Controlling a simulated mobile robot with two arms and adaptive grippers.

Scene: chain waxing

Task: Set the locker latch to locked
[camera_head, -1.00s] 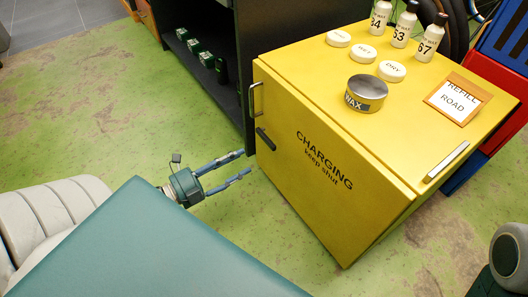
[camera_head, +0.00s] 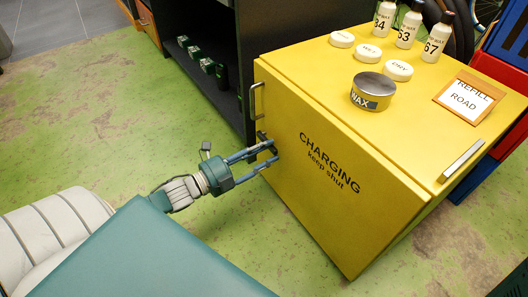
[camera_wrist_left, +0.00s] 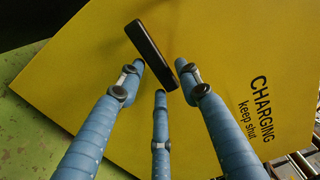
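The yellow locker (camera_head: 340,200) has its door closed, with "CHARGING keep shut" printed on it. The latch, a short dark bar (camera_head: 263,138), is on the door below the metal handle (camera_head: 257,101) and is partly hidden by my fingers. In the left wrist view the latch (camera_wrist_left: 147,50) lies tilted across the yellow door. My left gripper (camera_head: 275,151) is at the door by the latch. In the wrist view its three blue fingers (camera_wrist_left: 160,75) are spread around the latch's lower end, with gaps showing; contact is unclear. My right gripper is out of view.
On the locker top are a wax tin (camera_head: 373,92), round white tubs (camera_head: 368,54), numbered bottles (camera_head: 437,40) and a framed "Refill road" card (camera_head: 468,98). A dark shelf unit (camera_head: 215,60) stands close left of the locker. Green floor (camera_head: 90,130) is free at left.

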